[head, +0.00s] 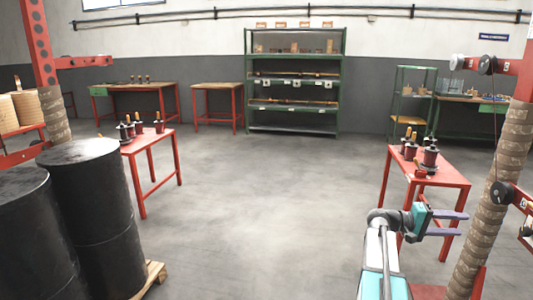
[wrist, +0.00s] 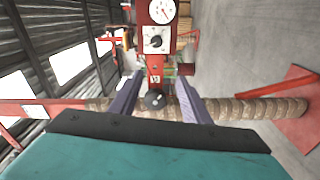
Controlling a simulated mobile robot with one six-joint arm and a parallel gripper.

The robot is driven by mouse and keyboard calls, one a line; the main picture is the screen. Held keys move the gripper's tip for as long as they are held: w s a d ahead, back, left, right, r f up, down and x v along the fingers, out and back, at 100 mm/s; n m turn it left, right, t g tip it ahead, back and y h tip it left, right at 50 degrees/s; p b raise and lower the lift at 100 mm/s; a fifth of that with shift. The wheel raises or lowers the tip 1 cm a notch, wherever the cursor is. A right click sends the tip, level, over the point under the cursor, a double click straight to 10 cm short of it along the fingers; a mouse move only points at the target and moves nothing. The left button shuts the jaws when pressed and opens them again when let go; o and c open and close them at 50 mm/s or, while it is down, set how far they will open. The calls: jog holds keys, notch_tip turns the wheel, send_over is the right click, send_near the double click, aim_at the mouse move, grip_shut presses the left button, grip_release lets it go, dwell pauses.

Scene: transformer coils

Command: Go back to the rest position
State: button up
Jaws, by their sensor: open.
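My gripper (head: 446,222) is at the lower right of the head view, in front of the right red table (head: 446,178). Its two fingers point to the right and stand apart with nothing between them. In the wrist view my gripper (wrist: 160,95) is open and empty, and a red post with a dial gauge (wrist: 162,12) shows beyond the fingers. The rope-wrapped column (head: 488,205) stands to the right of the gripper in the head view. In the wrist view the wrapped column (wrist: 240,110) lies across the picture behind the fingers.
Black drums (head: 88,215) stand on a pallet at the left. A red table (head: 150,150) with several coils is behind them. Coils (head: 430,153) stand on the right table. A green shelf (head: 294,90) is at the back wall. The middle floor is clear.

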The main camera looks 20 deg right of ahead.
jog(key=w+a+f+n+t+p, duration=0.4)
jog(key=w+a+f+n+p, duration=0.15)
jog(key=w+a+f, duration=0.65)
jog(key=s+a+f+n+t+y+p, duration=0.25)
jog(key=a+f+p, duration=0.25)
jog(key=a+f, duration=1.05)
jog(key=s+a+f+g+y+p, duration=0.1)
jog(key=s+a+f+y+p, duration=0.1)
jog(key=s+a+f+y, duration=0.2)
jog(key=s+a+f+g+y+p, duration=0.1)
jog(key=s+a+f+y, duration=0.3)
jog(key=s+a, duration=0.7)
jog(key=s+a+f+g+y+p, duration=0.1)
jog(key=s+a+f+y+p, duration=0.2)
jog(key=a, duration=1.9)
jog(key=s+f+y, duration=0.2)
jog(key=s+f, duration=0.1)
jog(key=s, duration=0.1)
jog(key=shift+s+a+f+m, duration=0.15)
jog(key=shift+s+a+m, duration=0.05)
jog(key=shift+a+m, duration=0.1)
